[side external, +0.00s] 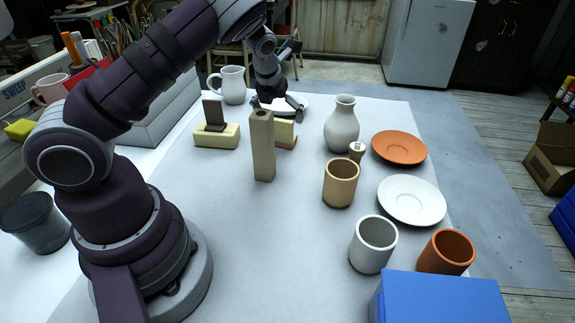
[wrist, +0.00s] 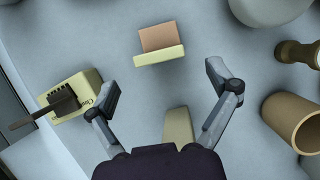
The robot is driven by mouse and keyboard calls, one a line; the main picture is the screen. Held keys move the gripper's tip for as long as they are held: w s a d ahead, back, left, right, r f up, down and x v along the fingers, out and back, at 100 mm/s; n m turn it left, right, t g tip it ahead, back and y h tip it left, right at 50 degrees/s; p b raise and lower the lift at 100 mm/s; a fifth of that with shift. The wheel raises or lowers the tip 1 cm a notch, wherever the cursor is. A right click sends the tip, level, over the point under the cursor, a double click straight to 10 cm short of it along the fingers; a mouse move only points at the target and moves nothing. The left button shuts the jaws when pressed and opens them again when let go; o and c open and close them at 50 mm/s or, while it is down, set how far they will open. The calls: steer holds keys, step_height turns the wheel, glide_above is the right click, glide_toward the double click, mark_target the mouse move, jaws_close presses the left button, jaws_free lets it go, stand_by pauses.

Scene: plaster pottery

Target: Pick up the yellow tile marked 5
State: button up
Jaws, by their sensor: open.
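A pale yellow tile (side external: 284,127) stands upright on a tan-brown block on the table, partly hidden behind a tall beige block (side external: 263,150). In the wrist view the tile (wrist: 159,57) shows as a narrow yellow strip along the near side of the brown block (wrist: 158,37). No number is readable on it. My gripper (side external: 280,104) is open and empty above the tile's area. In the wrist view my gripper (wrist: 163,85) has its fingers spread wide, with the tile beyond the gap between them and not touched.
The tall block's top (wrist: 178,125) is close beneath my gripper. A cream block with a dark brush (side external: 217,135) stands left. A white pitcher (side external: 232,85) is behind. A grey-white vase (side external: 341,124), cups and saucers (side external: 399,147) stand right. The table's near middle is clear.

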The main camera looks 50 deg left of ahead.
mark_target(281, 121)
steer(key=x, duration=0.5)
steer(key=shift+w+a+f, duration=0.1)
steer(key=shift+w+f, duration=0.1)
steer(key=shift+f, duration=0.05)
steer(key=shift+c, duration=0.3)
steer(key=c, duration=1.2)
steer(key=shift+r, duration=0.1)
